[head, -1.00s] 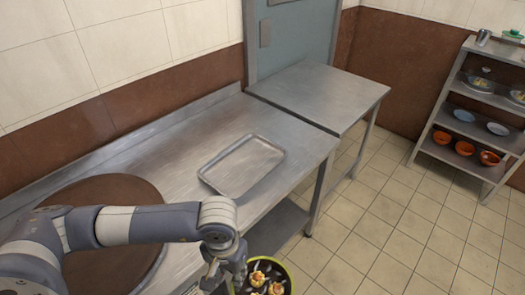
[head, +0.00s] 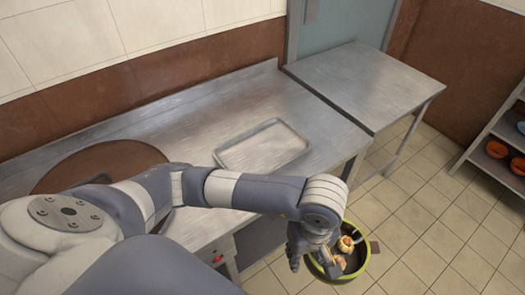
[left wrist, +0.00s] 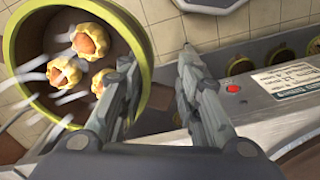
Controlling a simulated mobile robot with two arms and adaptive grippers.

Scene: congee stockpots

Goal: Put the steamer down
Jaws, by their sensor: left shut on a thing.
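The steamer (head: 357,272) is a round, dark container with a lime-green rim, holding a few yellow-orange dumplings. In the head view it hangs over the floor in front of the counter, partly hidden by my left gripper (head: 318,262). In the left wrist view the steamer (left wrist: 140,32) is at the left, its rim running between the fingers of my left gripper (left wrist: 158,75). The gripper is shut on its rim. My right gripper is not in view.
A steel counter (head: 215,115) runs along the wall. An empty metal tray (head: 262,148) lies on it, beyond my left arm. A large brown disc (head: 85,165) is at the left. A second steel table (head: 365,80) is bare. A shelf (head: 500,150) stands at right.

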